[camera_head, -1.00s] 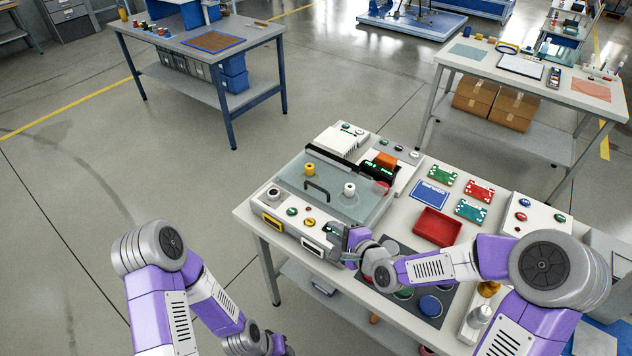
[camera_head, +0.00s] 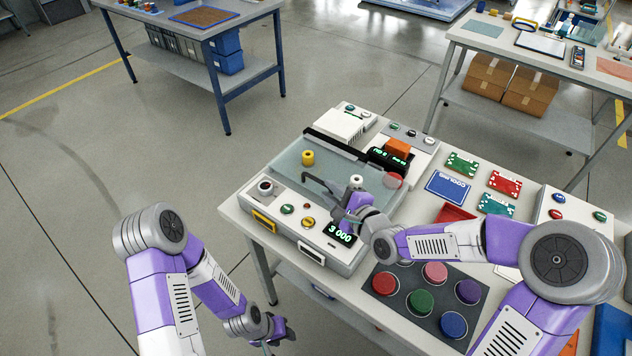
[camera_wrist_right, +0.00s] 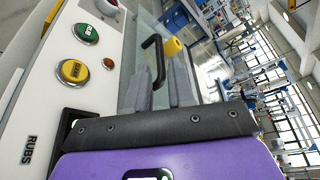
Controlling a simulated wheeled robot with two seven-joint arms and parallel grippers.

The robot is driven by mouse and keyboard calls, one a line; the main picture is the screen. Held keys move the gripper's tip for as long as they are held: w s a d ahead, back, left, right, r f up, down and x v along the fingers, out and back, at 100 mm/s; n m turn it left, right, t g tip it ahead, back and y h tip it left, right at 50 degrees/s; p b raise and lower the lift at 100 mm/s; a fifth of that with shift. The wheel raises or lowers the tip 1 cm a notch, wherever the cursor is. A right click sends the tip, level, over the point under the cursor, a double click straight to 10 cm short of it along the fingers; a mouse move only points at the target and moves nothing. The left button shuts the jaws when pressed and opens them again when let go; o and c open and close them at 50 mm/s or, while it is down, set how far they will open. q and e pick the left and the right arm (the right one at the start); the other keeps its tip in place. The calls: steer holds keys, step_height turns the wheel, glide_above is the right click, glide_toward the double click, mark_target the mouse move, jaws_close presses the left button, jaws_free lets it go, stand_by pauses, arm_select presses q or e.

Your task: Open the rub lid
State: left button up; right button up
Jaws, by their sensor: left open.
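The rub lid (camera_head: 335,168) is a clear, greyish plate on the white machine (camera_head: 285,222), and it lies flat. It bears a black bar handle (camera_head: 317,181) near its front edge and a yellow knob (camera_head: 307,157). My right gripper (camera_head: 340,206) is just to the right of the handle, above the front panel. In the right wrist view, its two grey fingers (camera_wrist_right: 161,78) are apart, with the black handle (camera_wrist_right: 158,50) showing between and beyond them. I cannot tell whether they touch it. My left gripper (camera_head: 280,330) is open and empty, low in front of the table.
The front panel carries buttons and a display reading 3000 (camera_head: 341,234). To the right are a dark mat (camera_head: 405,318) with several coloured discs, a red tray (camera_head: 455,214) and several cards. The floor left of the table is free.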

mark_target(319, 182)
steer(key=b+x, duration=0.1)
steer(key=x, duration=0.6)
steer(key=shift+w+f, duration=0.1)
jaws_close()
